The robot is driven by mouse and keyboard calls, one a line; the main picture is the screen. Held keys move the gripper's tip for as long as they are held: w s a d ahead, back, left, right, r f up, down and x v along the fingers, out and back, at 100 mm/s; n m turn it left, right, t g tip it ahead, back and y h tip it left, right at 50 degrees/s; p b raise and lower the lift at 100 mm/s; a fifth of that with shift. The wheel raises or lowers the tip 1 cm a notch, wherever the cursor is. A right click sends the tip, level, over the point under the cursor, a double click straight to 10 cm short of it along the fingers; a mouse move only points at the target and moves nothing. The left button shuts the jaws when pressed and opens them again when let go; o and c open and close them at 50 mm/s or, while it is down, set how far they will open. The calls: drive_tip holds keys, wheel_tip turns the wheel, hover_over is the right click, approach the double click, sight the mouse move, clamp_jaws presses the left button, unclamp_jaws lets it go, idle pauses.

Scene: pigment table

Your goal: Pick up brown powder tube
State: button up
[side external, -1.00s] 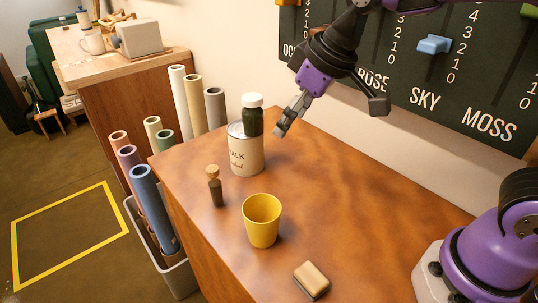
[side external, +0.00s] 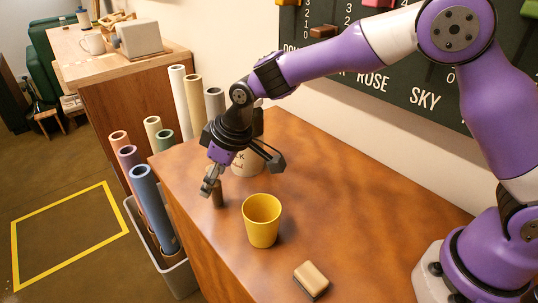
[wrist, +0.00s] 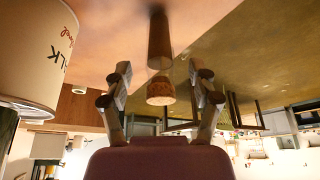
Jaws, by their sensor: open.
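The brown powder tube (side external: 218,197) with its cork stopper stands upright on the wooden table, left of the yellow cup, partly hidden by my gripper in the side view. In the wrist view the tube (wrist: 160,42) appears upside down, its cork (wrist: 160,91) lying between my fingers. My gripper (side external: 209,188) is at the tube's upper part in the side view. In the wrist view my gripper (wrist: 162,75) is open, with a finger on each side of the cork and visible gaps between.
A yellow cup (side external: 262,222) stands close to the right of the tube. The chalk canister (side external: 246,163) is behind, mostly hidden by my arm; it also fills the left of the wrist view (wrist: 35,50). An eraser block (side external: 312,279) lies near the front. The table's left edge is close.

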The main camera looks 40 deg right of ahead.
drive_tip(key=shift+x, duration=1.25)
drive_tip(key=shift+s, duration=0.1)
clamp_jaws()
drive_tip(key=shift+r, duration=0.1)
